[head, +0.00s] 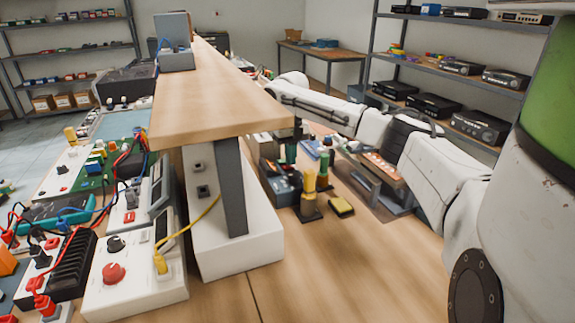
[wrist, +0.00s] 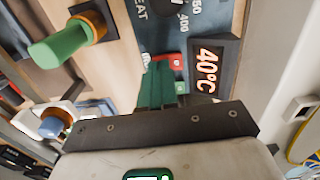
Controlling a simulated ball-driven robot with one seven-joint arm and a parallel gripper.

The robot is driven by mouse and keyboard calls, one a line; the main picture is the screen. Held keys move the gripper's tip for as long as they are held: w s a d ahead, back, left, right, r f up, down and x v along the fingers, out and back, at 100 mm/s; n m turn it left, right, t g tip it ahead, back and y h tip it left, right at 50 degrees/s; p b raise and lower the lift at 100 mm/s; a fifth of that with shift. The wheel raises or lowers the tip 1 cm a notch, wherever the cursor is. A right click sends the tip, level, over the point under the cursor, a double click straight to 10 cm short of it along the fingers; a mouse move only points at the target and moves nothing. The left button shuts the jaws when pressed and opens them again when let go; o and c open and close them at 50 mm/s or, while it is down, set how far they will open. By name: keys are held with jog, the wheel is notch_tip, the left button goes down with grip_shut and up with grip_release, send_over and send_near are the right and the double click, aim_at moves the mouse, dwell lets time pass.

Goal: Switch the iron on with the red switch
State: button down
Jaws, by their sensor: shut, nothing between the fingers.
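In the wrist view, the iron's blue-grey control unit (wrist: 185,25) fills the top middle, with dial markings and a lit display (wrist: 207,69) reading 40°C. The red switch (wrist: 176,60) shows at its edge, just beyond the fingertips. My gripper (wrist: 160,78) is shut and empty, its green fingers pointing at the switch. I cannot tell whether they touch it. A green-handled tool (wrist: 62,43) stands in an orange-collared holder to the left. In the head view, a dark blue unit (head: 280,185) stands behind the shelf post, partly hidden; my fingers are hidden there.
A raised wooden shelf (head: 215,90) on a grey post (head: 230,185) stands left of my arm. Yellow-handled tool (head: 310,184) and yellow sponge (head: 341,206) are beside the unit. Power supplies and cables crowd the left. The front right bench (head: 360,280) is clear.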

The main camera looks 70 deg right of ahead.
notch_tip(320, 180, up, 6)
jog(key=p, duration=0.6)
jog(key=shift+r, duration=0.15)
dwell(0.6)
